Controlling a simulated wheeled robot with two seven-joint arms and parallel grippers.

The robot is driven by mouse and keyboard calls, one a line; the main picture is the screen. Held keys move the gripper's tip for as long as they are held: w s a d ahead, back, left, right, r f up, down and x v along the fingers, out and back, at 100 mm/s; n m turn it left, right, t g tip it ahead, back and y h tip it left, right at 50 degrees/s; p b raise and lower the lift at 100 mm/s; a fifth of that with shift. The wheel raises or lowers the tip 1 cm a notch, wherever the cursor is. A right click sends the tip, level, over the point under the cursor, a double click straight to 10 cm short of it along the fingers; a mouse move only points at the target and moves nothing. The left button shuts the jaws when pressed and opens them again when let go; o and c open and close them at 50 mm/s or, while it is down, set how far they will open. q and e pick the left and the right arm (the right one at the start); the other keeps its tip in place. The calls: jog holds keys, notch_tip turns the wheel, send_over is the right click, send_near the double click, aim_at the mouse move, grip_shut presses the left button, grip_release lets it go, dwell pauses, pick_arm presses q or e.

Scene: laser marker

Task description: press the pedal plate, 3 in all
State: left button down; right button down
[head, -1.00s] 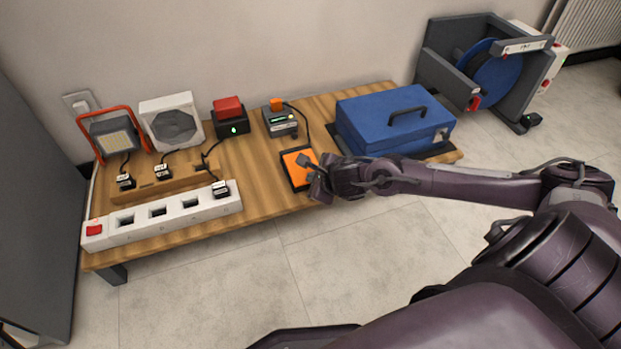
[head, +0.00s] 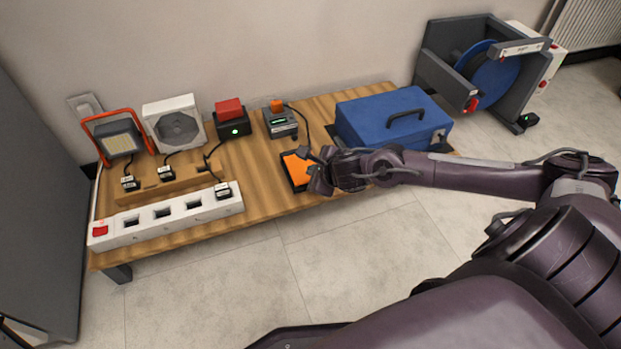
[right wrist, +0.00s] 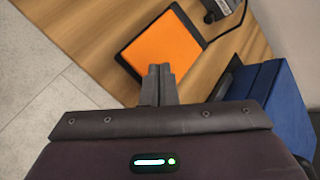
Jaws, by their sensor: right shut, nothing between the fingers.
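The pedal plate (head: 293,172) is an orange pad with a dark edge, lying flat on the wooden bench. My right gripper (head: 305,162) is over its right side in the head view and hides part of it. In the right wrist view the orange plate (right wrist: 163,48) lies just beyond the shut fingertips (right wrist: 158,70), which are together with nothing between them. I cannot tell whether the fingertips touch the plate. A cable runs from the plate to a small grey device (head: 281,121) with an orange top and a green display. My left gripper is out of view.
A blue case (head: 393,120) stands on the bench right of the plate, close behind my right forearm. A white power strip (head: 165,217), a lamp (head: 118,138), a white fan (head: 174,125) and a red-topped box (head: 231,120) stand to the left. A cable reel (head: 487,75) is at the far right.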

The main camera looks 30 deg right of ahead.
notch_tip(320, 180, up, 4)
jog(key=shift+p, duration=1.2)
